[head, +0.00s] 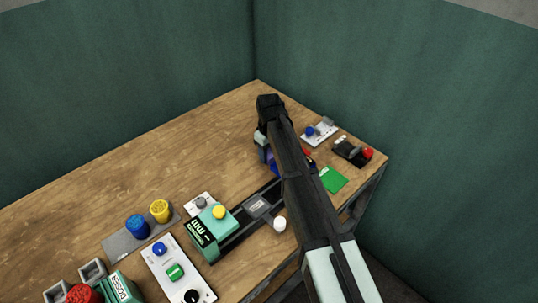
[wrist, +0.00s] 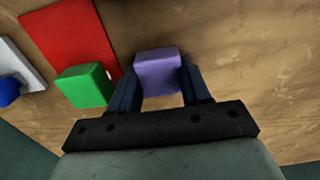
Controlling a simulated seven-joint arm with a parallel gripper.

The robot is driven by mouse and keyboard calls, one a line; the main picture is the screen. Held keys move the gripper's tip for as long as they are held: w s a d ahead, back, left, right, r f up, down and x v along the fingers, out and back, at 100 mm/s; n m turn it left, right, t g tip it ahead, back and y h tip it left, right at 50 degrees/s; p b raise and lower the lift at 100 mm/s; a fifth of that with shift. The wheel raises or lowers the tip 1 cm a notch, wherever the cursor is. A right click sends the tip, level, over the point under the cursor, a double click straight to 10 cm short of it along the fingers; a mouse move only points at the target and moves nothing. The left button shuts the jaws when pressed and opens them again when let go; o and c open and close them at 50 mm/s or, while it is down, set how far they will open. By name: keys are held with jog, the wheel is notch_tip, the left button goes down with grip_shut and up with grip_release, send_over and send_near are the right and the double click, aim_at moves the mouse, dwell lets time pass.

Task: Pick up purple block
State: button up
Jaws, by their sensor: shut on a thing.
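The purple block (wrist: 157,68) is between the two dark blue fingers of my gripper (wrist: 160,80) in the wrist view. The fingers are shut on its sides, and its top face shows. I cannot tell whether it touches the table or hangs just above it. In the head view my arm covers most of the gripper and I cannot make out the purple block there.
In the wrist view, a green block (wrist: 84,87) stands left of the gripper, beside a red pad (wrist: 68,35). In the head view, a green pad (head: 334,180) lies right of my arm. A teal press (head: 205,228) stands left of it.

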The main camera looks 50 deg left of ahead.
aim_at(270, 153)
notch_tip(270, 153, up, 9)
jog(key=shift+f, duration=0.2)
jog(key=shift+w+r, duration=0.1)
jog(key=shift+r, duration=0.25)
jog(key=w+d, duration=0.2)
jog(key=w, duration=2.3)
jog(key=shift+w+d+f, duration=0.25)
jog(key=shift+w+f, duration=0.1)
jog(key=shift+f, duration=0.05)
jog(key=shift+f, duration=0.1)
jog(key=shift+f, duration=2.85)
